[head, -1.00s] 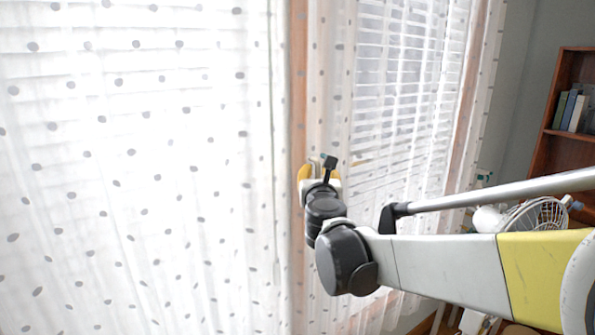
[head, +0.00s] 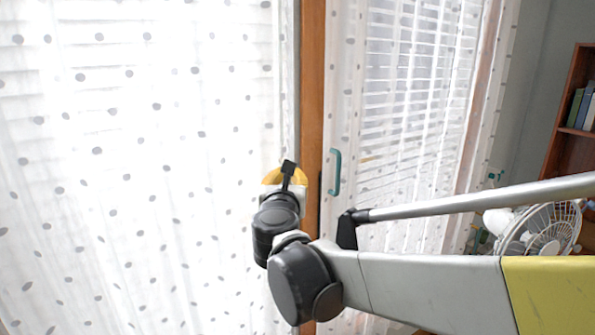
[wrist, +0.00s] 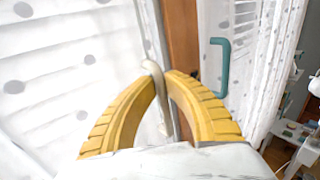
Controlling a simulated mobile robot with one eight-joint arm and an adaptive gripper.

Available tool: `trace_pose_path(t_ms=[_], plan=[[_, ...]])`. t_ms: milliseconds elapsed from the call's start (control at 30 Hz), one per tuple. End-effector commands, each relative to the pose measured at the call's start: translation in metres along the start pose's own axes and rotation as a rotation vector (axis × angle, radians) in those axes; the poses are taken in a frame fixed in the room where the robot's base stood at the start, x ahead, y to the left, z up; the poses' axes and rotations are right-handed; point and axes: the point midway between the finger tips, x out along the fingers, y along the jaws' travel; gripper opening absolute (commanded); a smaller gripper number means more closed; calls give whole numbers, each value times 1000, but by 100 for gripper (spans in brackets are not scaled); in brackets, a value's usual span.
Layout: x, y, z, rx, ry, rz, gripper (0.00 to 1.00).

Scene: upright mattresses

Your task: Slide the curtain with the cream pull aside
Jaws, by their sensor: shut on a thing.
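The left curtain (head: 120,150), white with grey dots, hangs over the window on the left. Its cream pull (wrist: 158,95) shows in the wrist view, upright at the curtain's right edge. My gripper (wrist: 160,82) has its yellow fingers shut on the cream pull. In the head view my gripper (head: 285,177) is at the left curtain's right edge, and the pull is hidden behind it. The right curtain (head: 400,120) carries a teal pull (head: 335,172), apart from my gripper and to its right. The teal pull also shows in the wrist view (wrist: 225,68).
A bare brown wooden post (head: 312,100) stands between the two curtains. A white fan (head: 540,230) and a wooden bookshelf (head: 565,150) with books are at the right. My arm reaches in from the right, in front of the lower right curtain.

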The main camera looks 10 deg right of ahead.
Motion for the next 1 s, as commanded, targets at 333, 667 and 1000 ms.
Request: trace_pose_path(t_ms=[333,667,1000], plan=[[-65,99,-1,1,1,7,0],[-100,150,0,1,1,3,0],[-108,162,1,1,1,1,0]])
